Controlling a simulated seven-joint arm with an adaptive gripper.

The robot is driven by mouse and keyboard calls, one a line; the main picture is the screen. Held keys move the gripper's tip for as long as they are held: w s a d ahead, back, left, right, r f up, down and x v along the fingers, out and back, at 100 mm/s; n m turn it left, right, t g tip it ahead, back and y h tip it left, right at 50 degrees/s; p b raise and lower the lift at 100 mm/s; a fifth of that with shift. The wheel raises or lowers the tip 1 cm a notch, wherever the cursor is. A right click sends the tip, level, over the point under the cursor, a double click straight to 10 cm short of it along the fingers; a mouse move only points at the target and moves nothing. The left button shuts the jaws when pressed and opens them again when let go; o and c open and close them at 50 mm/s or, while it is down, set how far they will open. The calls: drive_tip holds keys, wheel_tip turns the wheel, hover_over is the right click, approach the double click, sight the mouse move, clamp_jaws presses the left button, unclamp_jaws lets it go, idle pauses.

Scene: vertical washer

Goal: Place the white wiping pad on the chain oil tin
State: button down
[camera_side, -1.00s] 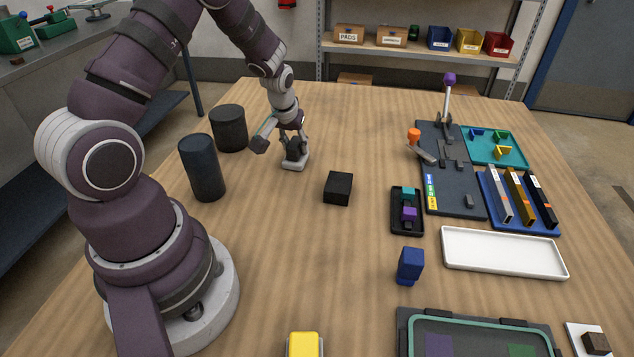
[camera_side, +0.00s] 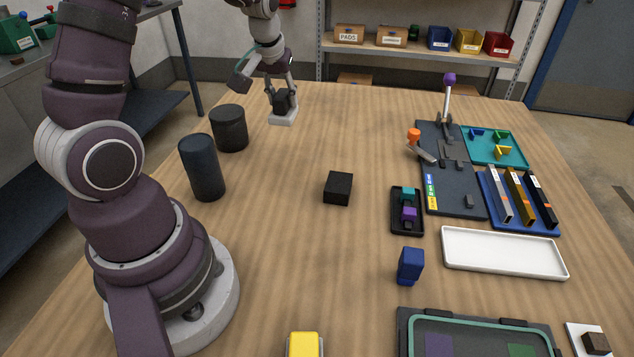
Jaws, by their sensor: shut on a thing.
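My gripper (camera_side: 282,97) is shut on the dark handle block of a white pad (camera_side: 283,118). The pad hangs level below the fingers and appears to be held above the table's far left part. Two dark cylinders stand upright to the left of the pad: a shorter charcoal one (camera_side: 229,129) and a taller blue-black one (camera_side: 202,168) nearer the camera. No label is readable on either, so I cannot tell which is the chain oil tin. The pad is right of the shorter cylinder and apart from it.
A black block (camera_side: 338,188) sits mid-table. A blue block (camera_side: 410,265), a white tray (camera_side: 503,253), a dark lever panel (camera_side: 450,175) and a teal tray (camera_side: 495,147) are on the right. A white square with a brown block (camera_side: 595,342) is at the lower right. The table's centre is mostly clear.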

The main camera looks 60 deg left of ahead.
drive_tip(key=s+r+n, duration=0.1)
drive_tip(key=s, duration=0.4)
drive_tip(key=s+r+n+g, duration=0.1)
drive_tip(key=s+n, duration=0.1)
drive_tip(key=s, duration=0.3)
drive_tip(key=s+r+n+y, duration=0.1)
drive_tip(key=s, duration=0.4)
drive_tip(key=shift+s+a+n, duration=0.25)
drive_tip(key=shift+n, duration=0.05)
approach(226, 107)
drive_tip(key=shift+w+a+f+g, duration=0.3)
drive_tip(key=shift+a+f, duration=0.1)
drive_tip(key=shift+a, duration=0.05)
drive_tip(key=shift+w+a, duration=0.2)
drive_tip(key=shift+a, duration=0.05)
drive_tip(key=shift+w+a+f, duration=0.1)
drive_tip(key=shift+a+f, duration=0.05)
drive_tip(key=shift+f, duration=1.65)
drive_tip(key=shift+f, duration=0.15)
drive_tip(key=c, duration=0.9)
unclamp_jaws()
drive_tip(key=shift+o, duration=0.2)
